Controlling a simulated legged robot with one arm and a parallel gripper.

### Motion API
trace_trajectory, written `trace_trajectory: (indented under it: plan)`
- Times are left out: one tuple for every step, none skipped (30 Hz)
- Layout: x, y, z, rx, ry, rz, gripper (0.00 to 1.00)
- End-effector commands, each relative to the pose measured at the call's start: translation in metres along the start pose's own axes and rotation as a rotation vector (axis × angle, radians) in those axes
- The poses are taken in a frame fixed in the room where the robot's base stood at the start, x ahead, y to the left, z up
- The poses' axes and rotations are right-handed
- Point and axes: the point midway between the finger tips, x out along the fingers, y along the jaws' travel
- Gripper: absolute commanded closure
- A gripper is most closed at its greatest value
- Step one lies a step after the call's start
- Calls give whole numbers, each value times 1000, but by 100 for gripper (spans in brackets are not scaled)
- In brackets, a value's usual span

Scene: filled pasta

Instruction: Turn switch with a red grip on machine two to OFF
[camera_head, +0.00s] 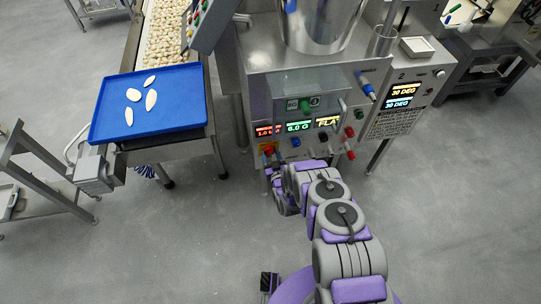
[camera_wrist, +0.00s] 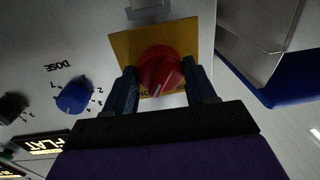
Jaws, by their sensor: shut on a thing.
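The red switch (camera_wrist: 160,68) sits on a yellow plate (camera_wrist: 126,46) on the steel machine. A pale mark on the grip points down and slightly left in the wrist view. Lettering below the grip is partly covered. In the head view the red switch (camera_head: 268,150) is small, at the lower left of the machine's front panel (camera_head: 330,148). My gripper (camera_wrist: 159,74) has one finger on each side of the red grip and is shut on it. In the head view my arm hides most of the gripper.
A blue knob (camera_wrist: 74,97) marked DOSE and a black knob (camera_wrist: 12,107) are beside the switch. A blue tray (camera_head: 175,117) with several pasta pieces stands left.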

Motion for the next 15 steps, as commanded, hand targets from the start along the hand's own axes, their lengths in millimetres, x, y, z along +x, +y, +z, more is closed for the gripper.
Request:
trace_trajectory:
  plan:
    - [0,-2,-1,-38,-2,-2,75]
    - [0,-2,-1,-65,-4,-2,75]
    - [0,-2,-1,-102,-6,-2,75]
    - [0,-2,-1,-131,-8,-1,75]
    - [0,-2,-1,-160,-10,0,75]
    - [0,-2,-1,-198,-12,0,75]
    - [0,-2,-1,-226,-14,0,75]
    - [0,-2,-2,-254,-15,0,75]
    - [0,-2,-2,-292,-17,0,75]
    - [0,-3,-2,-321,-19,0,75]
    - [0,-3,-2,-350,-21,0,75]
    - [0,-3,-2,-388,-23,1,75]
    - [0,-3,-2,-417,-25,2,75]
    - [0,-3,-2,-446,-26,2,75]
    - [0,-4,-2,-483,-28,1,75]
